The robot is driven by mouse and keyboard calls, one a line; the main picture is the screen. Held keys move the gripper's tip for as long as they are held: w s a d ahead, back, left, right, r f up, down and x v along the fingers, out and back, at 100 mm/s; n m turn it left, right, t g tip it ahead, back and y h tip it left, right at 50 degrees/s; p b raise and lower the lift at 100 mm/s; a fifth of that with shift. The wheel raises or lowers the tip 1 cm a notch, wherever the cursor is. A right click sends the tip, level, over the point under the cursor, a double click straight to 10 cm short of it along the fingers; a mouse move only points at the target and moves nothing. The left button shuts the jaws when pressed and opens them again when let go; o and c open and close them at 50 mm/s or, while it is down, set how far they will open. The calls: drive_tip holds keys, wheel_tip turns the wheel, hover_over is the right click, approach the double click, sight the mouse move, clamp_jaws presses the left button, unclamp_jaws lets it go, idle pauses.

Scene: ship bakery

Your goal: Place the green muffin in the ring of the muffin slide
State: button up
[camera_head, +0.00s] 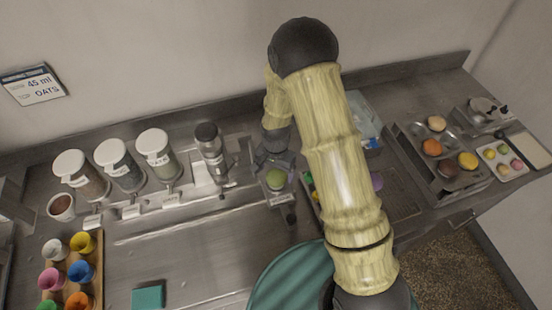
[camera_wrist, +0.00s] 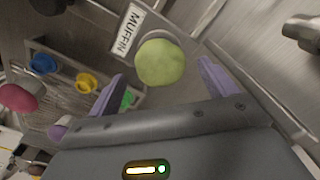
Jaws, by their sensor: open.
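The green muffin (camera_wrist: 160,62) sits at the MUFFIN-labelled slide (camera_wrist: 131,31); in the wrist view a grey round rim shows just behind it, and it appears to rest in or on the ring. The muffin's body hides most of the ring, so its exact seating is unclear. The muffin also shows in the head view (camera_head: 277,180), above the slide's small label (camera_head: 280,199). My gripper (camera_wrist: 160,78) is open, with its purple fingers apart on either side of the muffin. In the head view my gripper (camera_head: 275,161) is just behind and above the muffin.
A rack of coloured cups (camera_head: 72,265) is at front left. A muffin tin (camera_head: 440,150) and a small tray (camera_head: 502,160) are right. The counter centre is mostly clear.

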sight(277, 175)
wheel_tip(277, 175, up, 7)
drive_tip(key=shift+r+b, duration=0.2)
drive_tip(key=shift+b, duration=1)
drive_tip(key=shift+r, duration=0.15)
drive_tip(key=s+d+r+n+t, duration=0.2)
drive_tip(key=s+d+r+n, duration=0.3)
drive_tip(key=s+d+r, duration=0.6)
drive_tip(key=s+d, duration=0.1)
drive_tip(key=d, duration=0.1)
drive_tip(key=shift+s+d+n+t, duration=0.25)
drive_tip(key=shift+d+n+t, duration=0.05)
drive_tip(key=shift+n, duration=0.1)
drive_tip(key=shift+f, duration=0.1)
